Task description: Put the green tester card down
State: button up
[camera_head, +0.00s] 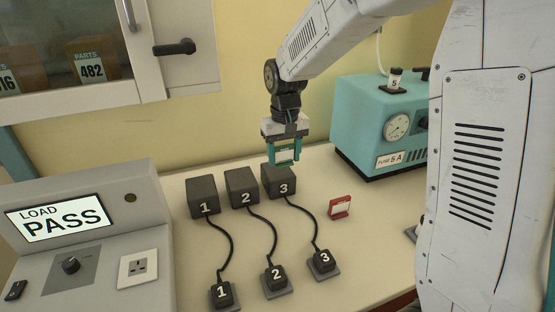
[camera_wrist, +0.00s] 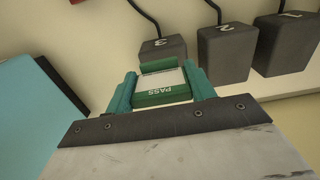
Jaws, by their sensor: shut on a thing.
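My gripper (camera_head: 285,150) is shut on the green tester card (camera_head: 285,156), between its two teal fingers. In the wrist view, my gripper (camera_wrist: 162,88) has a finger at each side of the card (camera_wrist: 165,97), which has a pale face and the word PASS on a green band. In the head view the card is at the back edge of black box 3 (camera_head: 279,182). I cannot tell whether it touches the box or the table.
Black boxes 1 (camera_head: 202,197) and 2 (camera_head: 242,188) stand in a row with box 3, cabled to plugs in front. A teal fuse unit (camera_head: 375,125) is at the back right. A grey load tester (camera_head: 85,245) reads PASS.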

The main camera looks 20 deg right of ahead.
aim_at(278, 160)
jog(key=w, duration=0.3)
jog(key=shift+w+a+f, duration=0.15)
jog(key=shift+w+a, duration=0.1)
jog(key=shift+f, duration=1.75)
jog(key=shift+f, duration=0.1)
jog(key=o, duration=1)
